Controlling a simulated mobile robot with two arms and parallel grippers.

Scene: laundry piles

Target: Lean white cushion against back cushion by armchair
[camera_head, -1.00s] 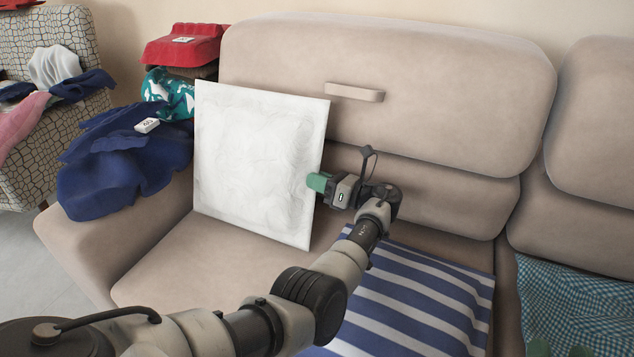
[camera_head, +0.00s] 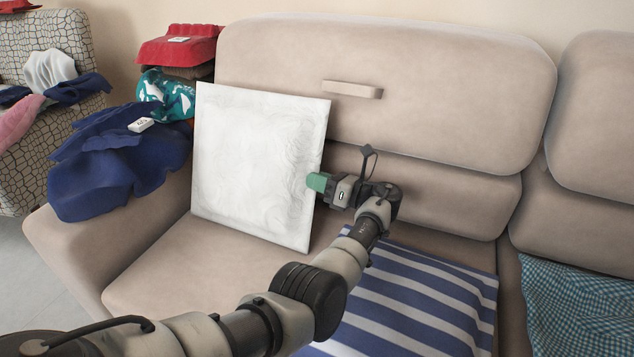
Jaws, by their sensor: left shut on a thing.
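The white square cushion (camera_head: 258,160) stands nearly upright on the sofa seat, tilted a little, at its left end near the armrest. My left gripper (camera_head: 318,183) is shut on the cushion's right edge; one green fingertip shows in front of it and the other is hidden. The beige back cushion (camera_head: 440,100) of the sofa is behind the white cushion. I cannot tell whether the two touch. The patterned armchair (camera_head: 60,130) stands at the far left. My right gripper is not in view.
Dark blue clothes (camera_head: 120,165) lie on the sofa's left armrest (camera_head: 70,245), with teal and red laundry behind. A blue-and-white striped cushion (camera_head: 410,300) lies flat on the seat below my left arm. A teal checked cloth (camera_head: 575,305) lies at the right.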

